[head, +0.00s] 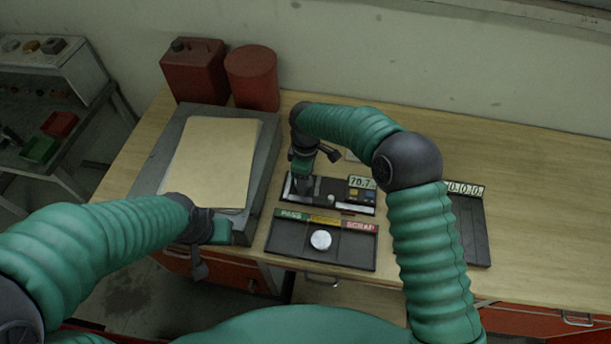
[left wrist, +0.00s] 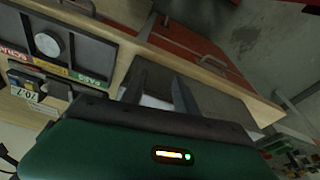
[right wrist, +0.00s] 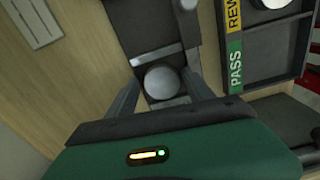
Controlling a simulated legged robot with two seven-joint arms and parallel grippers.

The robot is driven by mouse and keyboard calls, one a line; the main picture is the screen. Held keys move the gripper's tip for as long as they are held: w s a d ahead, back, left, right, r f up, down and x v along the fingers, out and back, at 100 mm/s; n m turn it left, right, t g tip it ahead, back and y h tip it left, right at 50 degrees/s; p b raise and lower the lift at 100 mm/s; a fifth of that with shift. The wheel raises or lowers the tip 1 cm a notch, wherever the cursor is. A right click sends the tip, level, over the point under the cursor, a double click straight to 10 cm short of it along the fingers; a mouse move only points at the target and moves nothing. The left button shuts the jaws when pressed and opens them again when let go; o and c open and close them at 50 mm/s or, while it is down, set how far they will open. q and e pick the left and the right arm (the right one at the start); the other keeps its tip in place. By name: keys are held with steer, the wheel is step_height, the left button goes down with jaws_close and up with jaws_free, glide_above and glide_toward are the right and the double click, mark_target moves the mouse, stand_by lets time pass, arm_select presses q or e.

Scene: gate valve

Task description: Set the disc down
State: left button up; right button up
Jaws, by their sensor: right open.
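A silver disc (head: 320,240) lies in the middle lane of a dark sorting tray (head: 290,257) labelled PASS, a yellow label and SCRAP; its edge also shows in the right wrist view (right wrist: 270,3). My right gripper (head: 303,186) points down over the left part of a dark gauge block (head: 325,206). Its fingers are apart, with a round silver piece (right wrist: 162,83) between and below them; I cannot tell whether this is a second disc or part of the gauge. My left gripper (head: 202,268) hangs by the front edge of the grey plate, fingers apart, holding nothing I can make out.
A grey plate (head: 155,180) with a tan sheet (head: 213,160) lies at left. A red can (head: 193,70) and red cylinder (head: 252,78) stand behind it. A dark unit with a display (head: 470,225) is at right. The back right of the bench is clear.

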step_height(320, 180, up, 11)
steer(key=b, duration=0.2)
steer(key=s+d+f+m+t, duration=0.2)
steer(key=s+d+f+m, duration=0.2)
steer(key=s+d+m, duration=1)
steer(key=s+d, duration=0.5)
steer(key=s, duration=0.3)
steer(key=shift+d+m+t, duration=0.15)
steer(key=shift+m+t, duration=0.15)
steer(key=shift+m, duration=0.1)
steer(key=shift+w, duration=0.1)
